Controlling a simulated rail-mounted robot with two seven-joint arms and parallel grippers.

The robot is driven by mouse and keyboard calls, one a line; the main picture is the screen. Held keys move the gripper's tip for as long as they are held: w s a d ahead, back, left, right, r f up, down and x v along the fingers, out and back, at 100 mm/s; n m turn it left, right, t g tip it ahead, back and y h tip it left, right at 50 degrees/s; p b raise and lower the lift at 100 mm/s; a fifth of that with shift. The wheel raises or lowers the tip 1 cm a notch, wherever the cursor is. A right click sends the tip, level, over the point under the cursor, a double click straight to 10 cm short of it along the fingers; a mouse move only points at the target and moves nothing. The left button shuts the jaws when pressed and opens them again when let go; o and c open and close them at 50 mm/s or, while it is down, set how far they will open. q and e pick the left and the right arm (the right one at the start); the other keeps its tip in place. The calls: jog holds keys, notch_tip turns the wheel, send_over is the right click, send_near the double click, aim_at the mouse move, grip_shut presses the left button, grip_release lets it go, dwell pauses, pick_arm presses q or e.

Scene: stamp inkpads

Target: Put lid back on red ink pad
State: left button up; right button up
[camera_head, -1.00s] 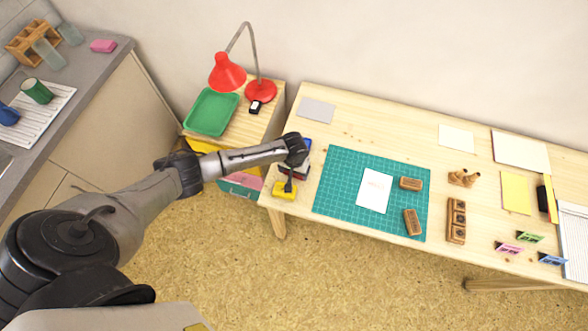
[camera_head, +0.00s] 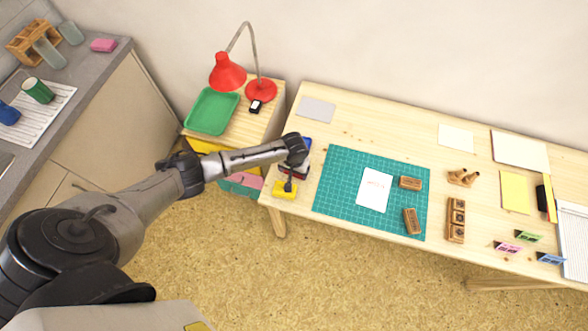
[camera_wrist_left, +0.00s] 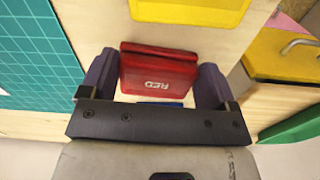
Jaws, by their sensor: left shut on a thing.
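The red lid (camera_wrist_left: 158,76), marked RED, lies between the two fingers of my left gripper (camera_wrist_left: 154,84) in the left wrist view. The gripper is shut on it, one finger at each side. A darker red edge shows along its far side. I cannot tell whether the lid is seated on the pad, as the pad's base is hidden. In the head view my left gripper (camera_head: 291,170) is low over the table's left end, and a bit of red (camera_head: 306,171) shows beside it. My right gripper is not in view.
A yellow ink pad (camera_head: 285,189) sits at the table's front left edge, close to the gripper; a blue one (camera_head: 305,141) is partly hidden behind it. A green cutting mat (camera_head: 335,165) with paper and stamps lies just right. A red lamp (camera_head: 227,74) stands behind left.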

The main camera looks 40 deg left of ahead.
pick_arm(q)
jog(key=shift+p, duration=0.35)
dwell(0.4)
jog(key=o, duration=0.8)
jog(key=shift+c, duration=0.2)
jog(key=shift+r, duration=0.1)
